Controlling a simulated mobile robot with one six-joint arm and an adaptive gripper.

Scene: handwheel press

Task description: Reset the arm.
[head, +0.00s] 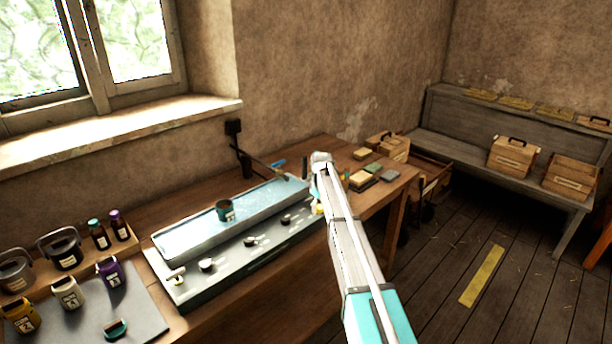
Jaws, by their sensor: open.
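My arm reaches up from the bottom of the head view and over the wooden workbench (290,303). Its far joint is above the bench's right part, beside the long metal trough. My gripper cannot be made out; the arm's far end hides what lies behind it. Nothing is seen held.
The trough (190,238) holds a dark teal cup (225,210). A grey mat (146,314) with small labelled pots is at left. Blocks (362,179) lie at the bench's right end. A bench (470,163) with wooden boxes stands at right. The floor between is mostly clear.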

